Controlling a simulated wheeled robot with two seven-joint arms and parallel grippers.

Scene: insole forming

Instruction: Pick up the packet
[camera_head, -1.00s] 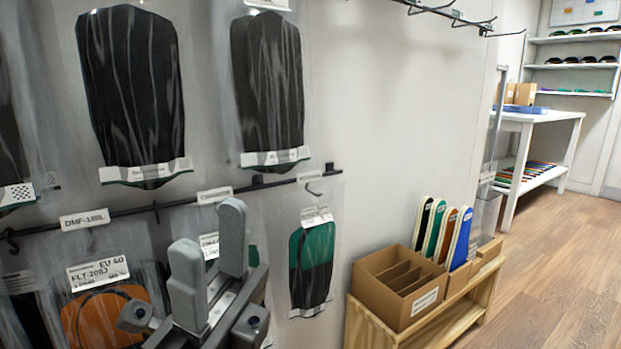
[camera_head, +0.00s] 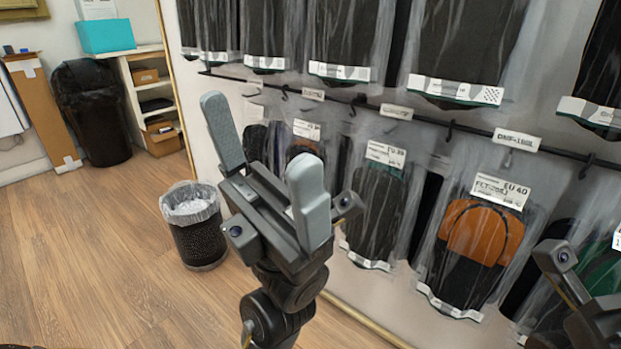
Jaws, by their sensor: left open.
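Several clear packets with insoles hang on the wall rack. In the lower row, one holds an orange and black insole (camera_head: 484,238) under an "EU 40" label, and a dark insole packet (camera_head: 374,205) hangs to its left. Which one is the packet of the task cannot be told. My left gripper (camera_head: 262,138) is open and empty, fingers upward, in front of the rack's left part. It hides part of the lower row. Part of my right gripper (camera_head: 592,300) shows at the right edge; its fingers are out of view.
A dark rail (camera_head: 375,105) with hooks and label tags runs along the wall. A mesh bin (camera_head: 200,240) with a liner stands on the floor left of my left gripper. A black bin (camera_head: 93,115) and shelves (camera_head: 160,100) stand farther back.

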